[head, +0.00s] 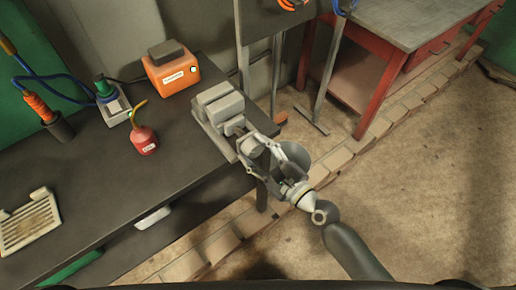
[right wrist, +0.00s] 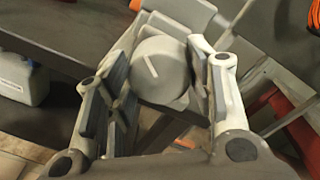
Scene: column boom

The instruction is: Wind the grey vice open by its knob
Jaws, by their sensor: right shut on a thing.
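The grey vice (head: 222,106) stands at the right end of the dark workbench, its jaw blocks close together. Its round grey knob (right wrist: 160,72) faces the right wrist camera and bears a pale line that slants down to the right. My right gripper (head: 256,148) reaches the vice's near side from the lower right. Its two fingers stand on either side of the knob and are shut on it. In the head view the fingers hide most of the knob. My left gripper is not in view.
On the workbench (head: 90,200) are an orange box (head: 171,72), a red bottle (head: 144,140), a soldering iron in its holder (head: 48,116) and a pale slotted tray (head: 30,222). A red table (head: 385,62) stands behind at right. The floor at right is clear.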

